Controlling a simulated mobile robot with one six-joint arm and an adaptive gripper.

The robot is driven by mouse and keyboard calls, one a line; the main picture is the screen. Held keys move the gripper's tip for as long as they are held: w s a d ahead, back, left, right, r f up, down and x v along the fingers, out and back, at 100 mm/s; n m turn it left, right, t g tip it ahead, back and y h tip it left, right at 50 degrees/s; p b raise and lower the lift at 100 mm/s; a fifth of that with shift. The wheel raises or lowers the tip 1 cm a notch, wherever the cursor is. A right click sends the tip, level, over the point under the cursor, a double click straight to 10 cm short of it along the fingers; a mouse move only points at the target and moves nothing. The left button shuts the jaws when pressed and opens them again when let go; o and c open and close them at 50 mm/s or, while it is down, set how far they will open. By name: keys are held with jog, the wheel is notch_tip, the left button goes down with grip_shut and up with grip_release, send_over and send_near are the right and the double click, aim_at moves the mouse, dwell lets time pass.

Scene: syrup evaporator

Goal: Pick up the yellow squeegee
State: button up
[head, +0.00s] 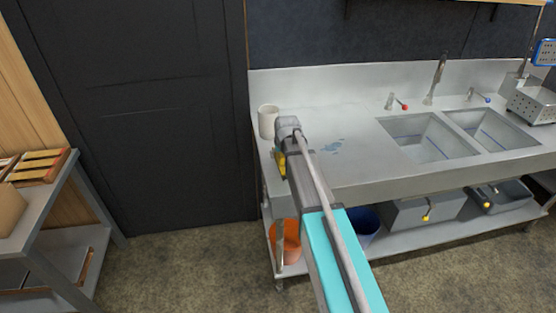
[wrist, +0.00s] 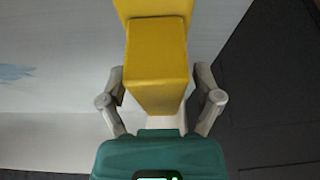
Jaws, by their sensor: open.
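The yellow squeegee (wrist: 157,60) fills the upper middle of the wrist view as a blocky yellow shape, cut off by the top edge. My gripper (wrist: 159,73) is open, with one grey finger on each side of the yellow part and small gaps visible. A small yellow patch, apparently the squeegee (head: 280,164), shows in the head view beside my arm at the left end of the steel counter (head: 310,113). My arm hides the rest of it there, and the fingers are not clear in that view.
A white cup-like container (head: 268,122) stands at the counter's back left corner. A blue spill (head: 333,146) lies right of my arm, before the sink basins (head: 424,140). Below are an orange bucket (head: 289,241) and a blue bucket (head: 364,225). A dark door (head: 150,120) stands left.

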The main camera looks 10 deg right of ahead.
jog(key=c, duration=1.1)
jog(key=shift+r, duration=0.15)
notch_tip(320, 180, up, 2)
jog(key=p, duration=0.2)
jog(key=shift+r+p, duration=0.1)
jog(key=shift+p, duration=0.2)
jog(key=s+d+r+p, duration=0.8)
jog(key=s+r+p, duration=0.3)
jog(key=shift+d, duration=0.3)
